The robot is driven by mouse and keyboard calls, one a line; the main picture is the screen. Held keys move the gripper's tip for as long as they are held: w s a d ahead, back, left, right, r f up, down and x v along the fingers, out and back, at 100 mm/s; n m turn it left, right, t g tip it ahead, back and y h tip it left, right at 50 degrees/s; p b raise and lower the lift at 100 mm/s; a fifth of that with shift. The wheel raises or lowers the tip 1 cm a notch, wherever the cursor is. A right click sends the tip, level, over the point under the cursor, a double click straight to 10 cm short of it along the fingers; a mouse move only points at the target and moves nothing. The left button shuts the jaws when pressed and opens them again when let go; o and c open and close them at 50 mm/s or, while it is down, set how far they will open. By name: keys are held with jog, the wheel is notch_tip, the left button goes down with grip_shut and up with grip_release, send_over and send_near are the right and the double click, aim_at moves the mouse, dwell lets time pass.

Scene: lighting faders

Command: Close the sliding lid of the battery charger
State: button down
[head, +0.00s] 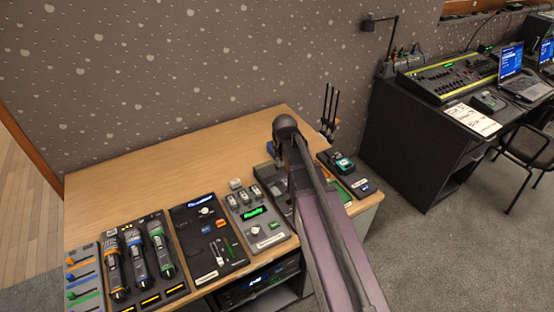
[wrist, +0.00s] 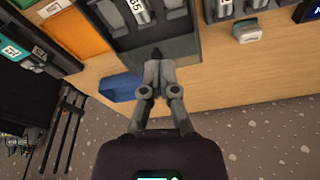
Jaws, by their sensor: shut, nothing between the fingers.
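The battery charger looks to be the dark case (wrist: 125,40) at the top of the wrist view, with pale battery cells (wrist: 138,10) in its slots. A dark grey plate (wrist: 183,48) spans its near end; it may be the sliding lid, drawn back from the cells. My gripper (wrist: 156,54) is shut and empty, its fingertips at or just over this plate; I cannot tell if they touch. In the head view, the case (head: 264,178) shows only partly beside my arm, which hides the rest and my gripper.
A blue bin (wrist: 121,87) and an orange panel (wrist: 76,34) lie beside the case. A grey panel with a green display (head: 258,218) stands left of it, and a small green device (head: 342,162) right. Black upright posts (head: 330,108) rise behind. The table's back left (head: 150,175) is clear.

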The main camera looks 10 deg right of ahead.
jog(key=w+t, duration=0.1)
jog(key=w, duration=1)
jog(key=shift+d+r, duration=0.2)
jog(key=shift+r, duration=0.25)
jog(key=shift+w+f, duration=0.1)
jog(key=shift+f, duration=0.05)
jog(key=b+x, duration=0.9)
jog(key=x, duration=0.1)
jog(key=shift+w+b, duration=0.2)
jog(key=shift+b, duration=0.1)
jog(key=shift+s+d+r, duration=0.1)
jog(key=shift+s, duration=0.95)
jog(key=shift+s+r, duration=0.15)
jog(key=shift+s, duration=0.85)
jog(key=s+d, duration=0.1)
jog(key=s, duration=0.2)
jog(key=s+d, duration=0.1)
jog(key=s, duration=0.3)
jog(key=s+d, duration=0.1)
jog(key=s, duration=0.2)
jog(key=shift+s+d, duration=0.15)
jog(key=shift+d, duration=0.05)
